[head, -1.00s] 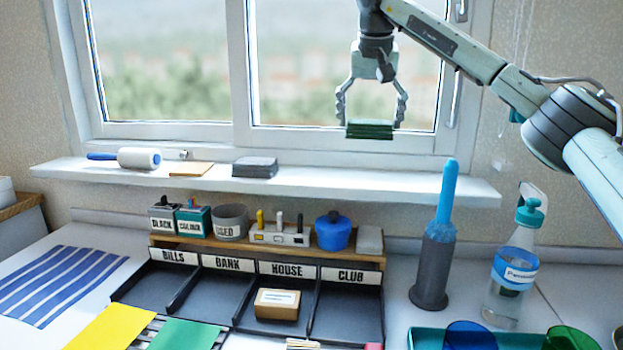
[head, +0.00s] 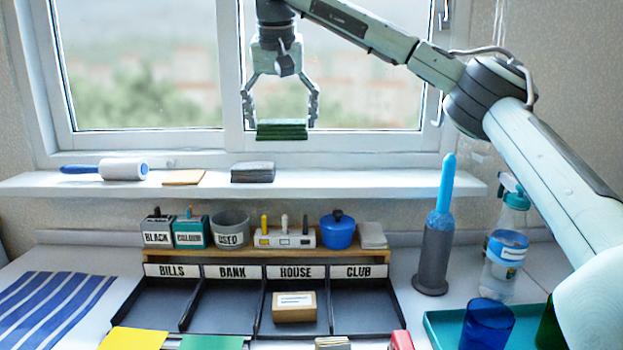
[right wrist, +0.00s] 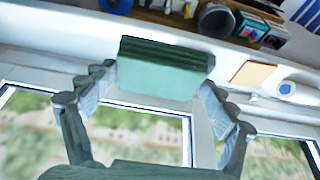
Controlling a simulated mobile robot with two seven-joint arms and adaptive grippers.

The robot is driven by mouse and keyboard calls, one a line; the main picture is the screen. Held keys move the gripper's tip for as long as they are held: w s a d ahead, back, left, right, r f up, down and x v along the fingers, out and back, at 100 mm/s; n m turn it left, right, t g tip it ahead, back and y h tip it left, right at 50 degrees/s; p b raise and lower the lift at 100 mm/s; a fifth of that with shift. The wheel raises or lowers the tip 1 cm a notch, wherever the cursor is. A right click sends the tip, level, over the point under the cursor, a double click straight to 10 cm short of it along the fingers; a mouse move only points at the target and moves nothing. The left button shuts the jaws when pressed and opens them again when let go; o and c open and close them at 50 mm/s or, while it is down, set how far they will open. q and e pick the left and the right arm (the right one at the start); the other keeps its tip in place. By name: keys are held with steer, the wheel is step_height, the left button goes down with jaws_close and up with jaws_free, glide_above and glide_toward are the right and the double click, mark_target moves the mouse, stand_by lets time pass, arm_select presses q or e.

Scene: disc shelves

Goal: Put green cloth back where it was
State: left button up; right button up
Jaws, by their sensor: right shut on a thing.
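The green cloth (head: 282,130) is a folded, layered stack. My right gripper (head: 283,122) is shut on it and holds it in front of the window, above the white window sill (head: 360,182). In the right wrist view the green cloth (right wrist: 163,70) sits between the two fingers, with the sill behind it. A folded grey cloth (head: 253,172) lies on the sill, below and a little left of the held cloth. My left gripper is not in view.
The sill's right part is bare. Below stand a wooden shelf (head: 215,252) with pots, a labelled sorter (head: 225,305), a blue brush (head: 438,225) and a spray bottle (head: 506,240).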

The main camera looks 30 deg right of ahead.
steer(key=d+f, duration=0.2)
steer(key=d, duration=0.1)
steer(key=w+d+f, duration=0.1)
steer(key=d+f, duration=0.1)
steer(key=d, duration=0.2)
steer(key=w+d+f, duration=0.1)
steer(key=d+f, duration=0.1)
steer(key=d, duration=0.2)
steer(key=shift+w+d+f+p, duration=0.1)
steer(key=shift+w+f+p, duration=0.1)
steer(key=shift+f+p, duration=0.2)
steer(key=shift+d+f, duration=0.15)
steer(key=shift+f, duration=0.05)
step_height(320, 180, down, 3)
steer(key=shift+f, duration=0.55)
steer(key=o, duration=0.9)
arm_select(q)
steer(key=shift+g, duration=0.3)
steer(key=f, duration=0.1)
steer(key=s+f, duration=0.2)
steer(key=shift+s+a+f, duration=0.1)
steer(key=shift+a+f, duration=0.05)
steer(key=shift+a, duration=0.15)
